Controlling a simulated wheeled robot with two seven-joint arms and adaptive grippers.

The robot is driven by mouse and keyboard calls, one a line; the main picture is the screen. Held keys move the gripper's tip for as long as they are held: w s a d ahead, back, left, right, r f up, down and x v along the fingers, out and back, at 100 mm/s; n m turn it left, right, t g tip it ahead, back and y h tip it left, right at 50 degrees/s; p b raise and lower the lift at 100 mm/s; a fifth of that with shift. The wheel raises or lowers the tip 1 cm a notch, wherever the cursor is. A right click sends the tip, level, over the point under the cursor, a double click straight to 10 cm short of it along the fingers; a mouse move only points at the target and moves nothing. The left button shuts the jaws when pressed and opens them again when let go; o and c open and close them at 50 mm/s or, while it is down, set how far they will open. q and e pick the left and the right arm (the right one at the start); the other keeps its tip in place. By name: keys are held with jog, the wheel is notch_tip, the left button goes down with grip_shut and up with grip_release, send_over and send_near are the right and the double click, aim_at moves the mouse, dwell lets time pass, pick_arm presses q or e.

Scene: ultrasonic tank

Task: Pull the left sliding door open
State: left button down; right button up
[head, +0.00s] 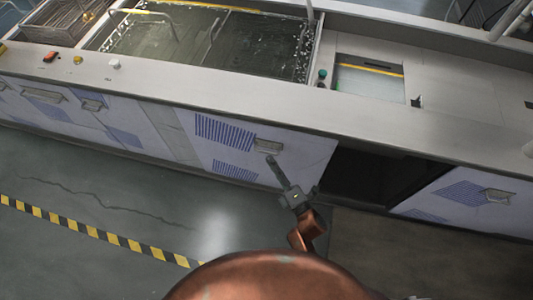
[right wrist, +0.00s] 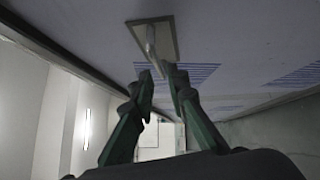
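The left sliding door (head: 308,155) is a pale panel with blue vent stripes on the cabinet front. Its grey handle (head: 267,146) sits right of the upper vent. My right gripper (head: 271,160) reaches up from below, its tips just under the handle. In the right wrist view the handle (right wrist: 151,40) stands out from a rectangular plate. The two green fingers (right wrist: 158,75) are apart there, with the handle's near end close to the gap between their tips; I cannot tell whether they touch it. My left gripper is not in view.
A dark opening (head: 378,178) lies right of the door, then another striped panel with a handle (head: 497,195). Above run the grey counter edge (head: 230,107) and the water-filled tank (head: 240,45). The floor in front is clear, with yellow-black tape (head: 100,234).

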jog(key=v, duration=0.6)
jog(key=shift+s, duration=0.25)
jog(key=shift+d, duration=0.15)
